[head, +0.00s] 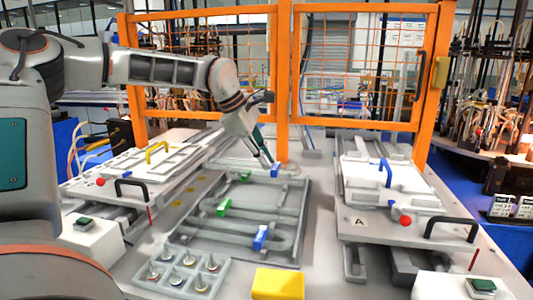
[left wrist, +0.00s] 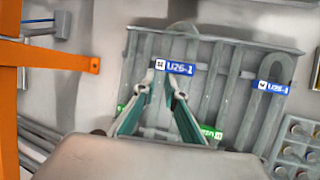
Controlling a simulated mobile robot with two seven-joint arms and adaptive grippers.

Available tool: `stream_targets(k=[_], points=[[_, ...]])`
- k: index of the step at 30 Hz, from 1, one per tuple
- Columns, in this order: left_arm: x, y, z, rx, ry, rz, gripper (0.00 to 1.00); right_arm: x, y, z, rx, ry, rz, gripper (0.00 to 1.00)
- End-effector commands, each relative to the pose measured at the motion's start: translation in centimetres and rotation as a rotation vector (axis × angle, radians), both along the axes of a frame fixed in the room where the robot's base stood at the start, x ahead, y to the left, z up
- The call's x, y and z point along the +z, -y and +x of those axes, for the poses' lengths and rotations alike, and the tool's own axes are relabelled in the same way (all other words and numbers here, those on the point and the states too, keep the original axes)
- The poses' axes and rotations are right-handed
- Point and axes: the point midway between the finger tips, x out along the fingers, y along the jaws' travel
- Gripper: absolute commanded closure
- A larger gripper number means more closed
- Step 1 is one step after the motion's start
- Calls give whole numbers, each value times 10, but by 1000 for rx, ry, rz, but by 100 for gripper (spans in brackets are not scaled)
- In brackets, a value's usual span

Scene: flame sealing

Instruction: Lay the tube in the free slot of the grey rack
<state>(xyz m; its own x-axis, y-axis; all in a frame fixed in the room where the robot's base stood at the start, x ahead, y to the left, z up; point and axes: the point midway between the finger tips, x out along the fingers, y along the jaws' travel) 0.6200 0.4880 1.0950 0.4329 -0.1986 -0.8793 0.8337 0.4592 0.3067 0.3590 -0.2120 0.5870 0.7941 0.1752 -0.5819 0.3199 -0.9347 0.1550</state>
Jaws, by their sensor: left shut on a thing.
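The grey rack (head: 192,249) lies flat in the middle of the table. It also shows in the left wrist view (left wrist: 287,41). A grey U-shaped tube with a green tag (head: 224,205) and a blue tag (head: 260,237) lies in its near part. A second tube, with a green tag (head: 246,175) and a blue tag (head: 275,170), is at the rack's far end. My left gripper (head: 268,161) is shut on this far tube, beside its blue tag (left wrist: 176,67). Whether that tube is seated or just above the rack, I cannot tell. My right gripper is out of view.
A panel with a yellow handle (head: 158,152) stands to the left, one with a blue handle (head: 386,172) to the right. An orange fence (head: 283,80) closes the back. A grey holder (head: 148,282) with several small parts and a yellow block (head: 278,284) are in front.

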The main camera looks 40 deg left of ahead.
Motion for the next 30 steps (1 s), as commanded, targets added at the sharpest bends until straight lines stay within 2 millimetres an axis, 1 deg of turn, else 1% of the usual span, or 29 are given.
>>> stream_targets(k=[5,10,29,30], points=[[0,0,0,0,0,0,100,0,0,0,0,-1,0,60],[-7,0,0,0,0,0,100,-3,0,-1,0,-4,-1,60],[-53,0,0,0,-2,0,100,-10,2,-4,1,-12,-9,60],[-56,0,0,0,-2,0,100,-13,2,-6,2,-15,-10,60]])
